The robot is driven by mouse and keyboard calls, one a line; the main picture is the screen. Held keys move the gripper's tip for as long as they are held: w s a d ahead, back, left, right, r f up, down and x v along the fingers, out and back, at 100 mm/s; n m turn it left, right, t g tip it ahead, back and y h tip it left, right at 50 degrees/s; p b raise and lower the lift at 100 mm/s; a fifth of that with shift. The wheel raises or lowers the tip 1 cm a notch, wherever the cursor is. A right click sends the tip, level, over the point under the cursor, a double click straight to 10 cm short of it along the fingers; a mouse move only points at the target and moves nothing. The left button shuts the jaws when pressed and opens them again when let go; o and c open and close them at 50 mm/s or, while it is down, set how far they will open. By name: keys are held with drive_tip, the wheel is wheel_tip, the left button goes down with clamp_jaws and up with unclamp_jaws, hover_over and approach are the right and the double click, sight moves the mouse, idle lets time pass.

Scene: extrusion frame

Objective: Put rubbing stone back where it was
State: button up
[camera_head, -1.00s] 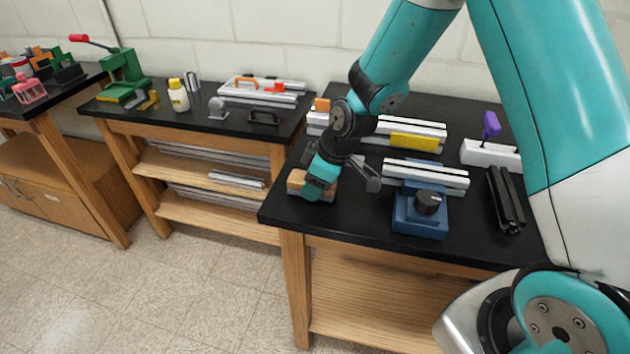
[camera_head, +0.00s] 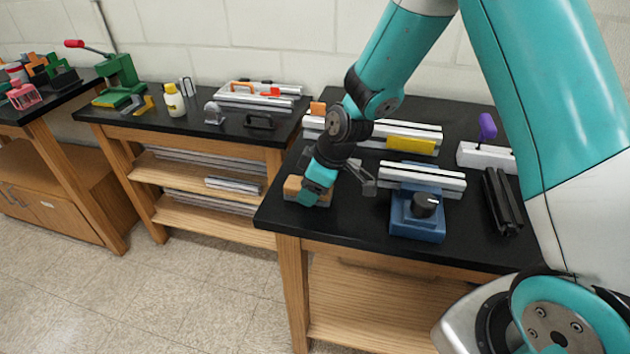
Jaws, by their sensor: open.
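A tan-orange block (camera_head: 292,187), which looks like the rubbing stone, lies on the black top of the right bench near its left front edge. My arm's teal wrist hangs in front of it and hides its middle; its ends show on both sides. My gripper (camera_head: 358,174) is open, with a grey finger showing to the right of the wrist. The rest of the gripper is hidden behind the wrist. I cannot tell whether it touches the block.
A blue device with a black knob (camera_head: 417,215) stands right of my gripper. Aluminium extrusions (camera_head: 422,178) and a yellow block (camera_head: 411,145) lie behind. Black bars (camera_head: 502,202) lie at the right. The left bench (camera_head: 190,128) holds a bottle and tools.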

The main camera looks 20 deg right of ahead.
drive_tip(key=shift+s+a+f, duration=0.15)
drive_tip(key=shift+s+a, duration=0.1)
drive_tip(key=shift+s, duration=0.2)
drive_tip(key=w+b+v, duration=0.1)
drive_tip(key=v, duration=1.7)
drive_tip(key=s+a+r+m+g, duration=0.1)
drive_tip(key=s+a, duration=0.3)
drive_tip(key=s, duration=0.6)
drive_tip(key=s+a+r+m+g, duration=0.1)
drive_tip(key=s+a, duration=0.4)
drive_tip(key=s, duration=0.6)
drive_tip(key=shift+a+m+g+y, duration=0.15)
drive_tip(key=shift+m+g+y, duration=0.2)
drive_tip(key=shift+m, duration=0.55)
drive_tip(key=shift+r, duration=0.1)
